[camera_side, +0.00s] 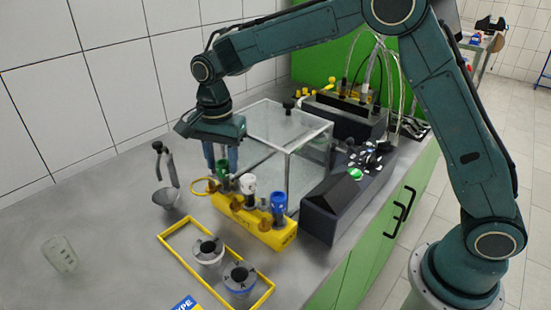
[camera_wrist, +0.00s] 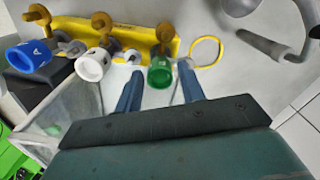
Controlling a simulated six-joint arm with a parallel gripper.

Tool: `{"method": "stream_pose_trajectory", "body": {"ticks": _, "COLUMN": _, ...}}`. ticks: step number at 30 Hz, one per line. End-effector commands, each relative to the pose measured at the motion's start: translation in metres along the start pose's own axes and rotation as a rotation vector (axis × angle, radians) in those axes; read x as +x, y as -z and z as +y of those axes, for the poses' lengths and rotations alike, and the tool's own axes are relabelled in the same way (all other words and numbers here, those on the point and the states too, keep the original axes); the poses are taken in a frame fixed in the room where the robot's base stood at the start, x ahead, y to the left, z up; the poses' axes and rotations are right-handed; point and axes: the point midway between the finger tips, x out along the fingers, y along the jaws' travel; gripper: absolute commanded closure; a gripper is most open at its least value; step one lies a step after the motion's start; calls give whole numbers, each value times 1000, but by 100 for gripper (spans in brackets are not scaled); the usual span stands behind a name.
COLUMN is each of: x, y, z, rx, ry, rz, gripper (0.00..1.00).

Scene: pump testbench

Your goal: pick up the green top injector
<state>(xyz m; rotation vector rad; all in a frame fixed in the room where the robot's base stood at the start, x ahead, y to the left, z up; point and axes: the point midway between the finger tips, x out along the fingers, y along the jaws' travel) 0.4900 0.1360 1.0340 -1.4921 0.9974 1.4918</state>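The green top injector (camera_wrist: 160,72) stands in the yellow rack (camera_wrist: 140,38) at the end of a row, beside a white top injector (camera_wrist: 93,66) and a blue top injector (camera_wrist: 30,56). In the side view the green top injector (camera_side: 223,168) is at the rack's left end, partly hidden by a finger. My gripper (camera_wrist: 161,70) is open, its two blue fingers on either side of the green top in the wrist view, with gaps showing. In the side view my gripper (camera_side: 221,166) points down at the green top. I cannot tell whether either finger touches it.
A clear glass box (camera_side: 287,130) stands close behind the rack. A black device (camera_side: 338,205) is to its right. A yellow frame (camera_side: 168,245) with two lidded jars is in front. The grey table's left side is mostly clear.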

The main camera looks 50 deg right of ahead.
Motion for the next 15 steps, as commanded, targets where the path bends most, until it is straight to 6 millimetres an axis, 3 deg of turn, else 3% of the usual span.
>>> {"method": "stream_pose_trajectory", "body": {"ticks": 6, "x": 17, "y": 0, "z": 0, "rx": 0, "ry": 0, "rz": 1, "gripper": 61}}
{"method": "stream_pose_trajectory", "body": {"ticks": 15, "x": 17, "y": 0, "z": 0, "rx": 1, "ry": 2, "rz": 1, "gripper": 61}}
